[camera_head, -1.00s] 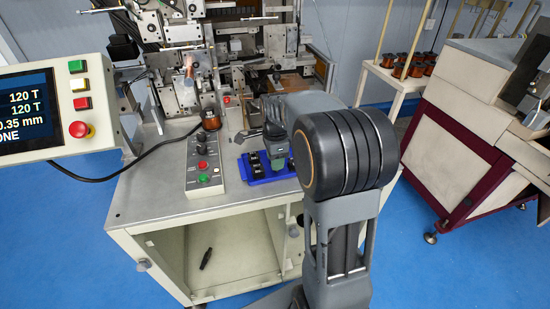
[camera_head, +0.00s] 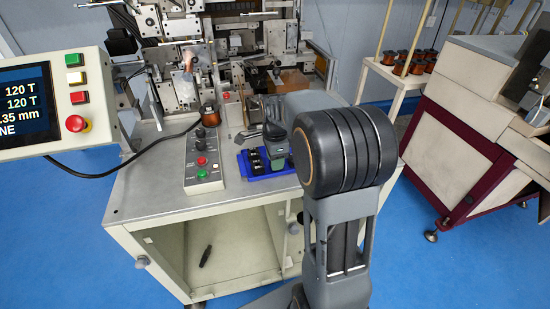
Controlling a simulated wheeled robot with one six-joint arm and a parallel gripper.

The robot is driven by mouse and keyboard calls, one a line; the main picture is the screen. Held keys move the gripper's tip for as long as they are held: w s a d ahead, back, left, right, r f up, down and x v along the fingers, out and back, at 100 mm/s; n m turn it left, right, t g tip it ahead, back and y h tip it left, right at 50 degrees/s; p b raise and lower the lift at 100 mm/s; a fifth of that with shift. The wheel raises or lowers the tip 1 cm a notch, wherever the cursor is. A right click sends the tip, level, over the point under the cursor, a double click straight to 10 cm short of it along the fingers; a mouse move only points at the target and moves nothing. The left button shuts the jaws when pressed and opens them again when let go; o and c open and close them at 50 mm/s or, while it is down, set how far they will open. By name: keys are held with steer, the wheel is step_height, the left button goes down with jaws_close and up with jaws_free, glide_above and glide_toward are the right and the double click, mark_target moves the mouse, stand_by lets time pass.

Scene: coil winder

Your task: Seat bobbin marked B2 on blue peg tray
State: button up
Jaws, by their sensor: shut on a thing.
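The blue peg tray (camera_head: 282,172) lies on the grey bench top, partly behind my arm. Dark square-looking pieces show in a row along its left part. My gripper (camera_head: 246,134) is partly hidden by my own wrist, above and behind the tray, pointing left. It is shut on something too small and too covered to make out. A copper-wound bobbin (camera_head: 209,115) stands on the bench left of my gripper, apart from it. No B2 mark is readable on any bobbin.
A control box (camera_head: 203,165) with knobs and buttons stands left of the tray. The winding machine (camera_head: 180,60) rises behind. A display panel (camera_head: 40,105) hangs at the left. More copper bobbins (camera_head: 410,65) stand on a rack at the back right. The bench's front left is bare.

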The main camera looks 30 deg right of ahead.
steer(key=o, duration=1)
steer(key=shift+f, duration=0.15)
steer(key=shift+o, duration=0.2)
step_height(320, 180, up, 14)
steer(key=shift+p, duration=0.3)
steer(key=shift+f, duration=0.1)
steer(key=s+a+f+n+t, duration=0.1)
steer(key=s+a+f+n, duration=0.3)
steer(key=s+n, duration=0.4)
steer(key=s+a+f+n+t, duration=0.2)
steer(key=s+a+f+n, duration=0.3)
steer(key=s+n, duration=0.3)
steer(key=n, duration=0.4)
steer(key=shift+f+t, duration=0.3)
steer(key=shift+f, duration=0.1)
